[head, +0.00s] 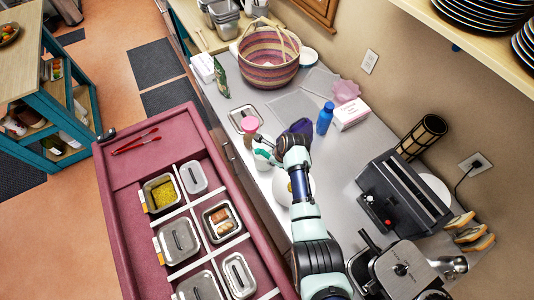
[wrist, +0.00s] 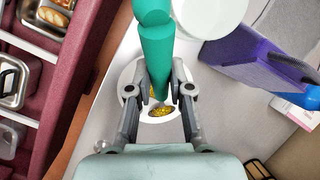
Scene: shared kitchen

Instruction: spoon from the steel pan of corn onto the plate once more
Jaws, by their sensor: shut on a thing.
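My gripper (wrist: 160,90) is shut on the green handle of the spoon (wrist: 157,50) over the counter, beside the cart. The handle stands up between the two fingers in the wrist view. Below the fingers is the white plate (wrist: 127,76), partly hidden by them. Yellow corn (wrist: 166,112) shows between the fingers; I cannot tell whether it lies on the plate or in the spoon's bowl, which is hidden. The steel pan of corn (head: 162,193) sits uncovered in the cart, left of my gripper in the head view.
Lidded steel pans (head: 178,241) and an open pan of rolls (head: 221,222) sit in the cart. Red tongs (head: 136,142) lie on its ledge. A white container (wrist: 210,15) and a purple object (wrist: 255,62) stand close to the spoon. A blue bottle (head: 325,118) is farther right.

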